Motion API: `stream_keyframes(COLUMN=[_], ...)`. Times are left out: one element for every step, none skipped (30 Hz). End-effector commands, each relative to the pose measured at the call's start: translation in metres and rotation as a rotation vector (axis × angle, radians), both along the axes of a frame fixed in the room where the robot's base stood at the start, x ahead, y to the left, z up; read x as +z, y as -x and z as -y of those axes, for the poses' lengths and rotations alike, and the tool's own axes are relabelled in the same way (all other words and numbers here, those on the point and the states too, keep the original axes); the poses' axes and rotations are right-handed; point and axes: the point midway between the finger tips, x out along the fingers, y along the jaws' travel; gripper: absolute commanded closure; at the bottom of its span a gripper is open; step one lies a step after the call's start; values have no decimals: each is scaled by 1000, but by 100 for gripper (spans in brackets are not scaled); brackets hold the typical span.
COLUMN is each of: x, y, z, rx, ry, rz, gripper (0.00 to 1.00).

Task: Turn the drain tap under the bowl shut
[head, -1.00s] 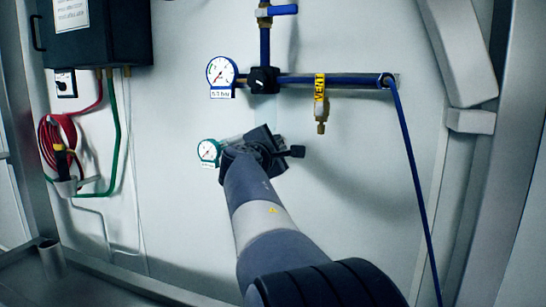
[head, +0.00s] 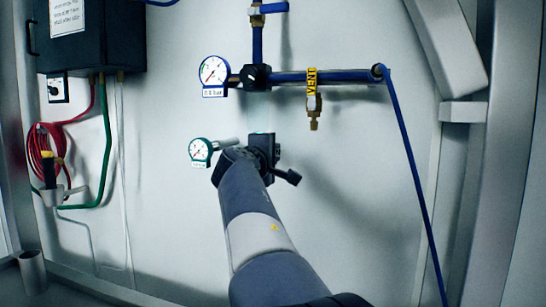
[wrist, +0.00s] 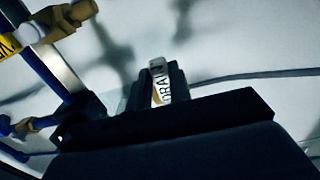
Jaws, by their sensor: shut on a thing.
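My gripper (head: 263,143) is below the pipe in the head view, pointing up toward a pale, see-through bowl (head: 258,111) under the black regulator knob (head: 257,77). In the wrist view my gripper's dark fingers (wrist: 162,92) are shut around the drain tap's tag (wrist: 159,80), which is white and brown and reads DRAIN. The tag stands up between the fingers. The rest of the tap is hidden by my gripper in both views, so how far it is turned cannot be told.
The blue pipe (head: 320,77) runs above my gripper, with a brass vent tap (head: 314,112) to its right. A pressure gauge (head: 214,72) is above left, and a green-rimmed gauge (head: 200,150) is close on the left. A blue hose (head: 407,170) hangs at right.

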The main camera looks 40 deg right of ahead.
Motion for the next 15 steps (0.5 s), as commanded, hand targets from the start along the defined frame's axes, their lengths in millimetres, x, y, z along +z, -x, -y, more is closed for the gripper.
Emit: stream_keyframes(x=[-1, -1, -1, -1, -1, -1, -1, -1, -1, -1, -1, -1, -1, -1, -1], y=[0, 0, 0, 0, 0, 0, 0, 0, 0, 0, 0, 0, 0, 0, 0], z=[0, 0, 0, 0, 0, 0, 0, 0, 0, 0, 0, 0, 0, 0, 0], rx=[-1, -1, -1, -1, -1, -1, -1, -1, -1, -1, -1, -1, -1, -1, -1], ry=[-5, -5, -5, -5, -5, -5, -5, -5, -5, -5, -5, -5, -5, -5, -5], rz=[2, 2, 2, 3, 3, 2, 3, 2, 2, 2, 2, 2, 2, 2, 2], gripper=[100, 100, 100, 100, 100, 100, 100, 100, 100, 100, 78, 75, 72, 70, 67])
